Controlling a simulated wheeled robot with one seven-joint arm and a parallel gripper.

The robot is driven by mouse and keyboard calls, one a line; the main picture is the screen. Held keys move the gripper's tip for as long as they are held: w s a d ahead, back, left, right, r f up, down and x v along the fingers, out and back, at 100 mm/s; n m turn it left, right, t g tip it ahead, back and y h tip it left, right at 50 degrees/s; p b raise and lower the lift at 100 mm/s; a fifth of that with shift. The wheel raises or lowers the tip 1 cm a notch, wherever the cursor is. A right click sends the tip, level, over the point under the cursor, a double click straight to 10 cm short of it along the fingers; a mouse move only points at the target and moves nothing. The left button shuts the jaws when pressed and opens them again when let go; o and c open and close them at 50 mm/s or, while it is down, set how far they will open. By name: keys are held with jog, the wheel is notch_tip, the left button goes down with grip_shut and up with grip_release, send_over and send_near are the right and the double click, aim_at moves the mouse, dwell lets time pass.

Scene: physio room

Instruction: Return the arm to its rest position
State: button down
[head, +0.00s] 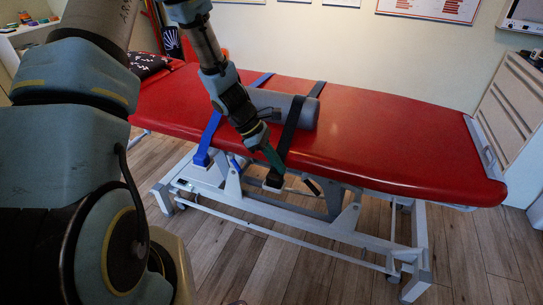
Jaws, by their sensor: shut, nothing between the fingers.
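My gripper (273,160) shows in the head view at the end of my arm, which reaches down from the top left. Its green fingers are shut and hold nothing. It hangs in front of the near edge of a red treatment table (390,130), close to a black strap (291,128). I cannot tell whether the fingers touch the strap. My arm covers part of the table and part of a grey roll (303,111) lying on it.
A blue strap (212,128) also crosses the table. The table stands on a white metal frame (340,225). A cabinet (510,110) stands at the right, and shelves (25,33) at the far left. Wooden floor (470,250) is clear at the front right.

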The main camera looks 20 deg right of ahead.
jog(key=shift+a+r, duration=0.1)
jog(key=a+r+m+t+y, duration=0.2)
jog(key=a+r+m, duration=0.4)
jog(key=a, duration=0.9)
jog(key=a+r+m+t+y, duration=0.3)
jog(key=a+r+m, duration=0.3)
jog(key=a+r, duration=0.4)
jog(key=a, duration=0.4)
jog(key=shift+s+a+r+t, duration=0.3)
jog(key=shift+s+a, duration=0.05)
jog(key=shift+a, duration=0.05)
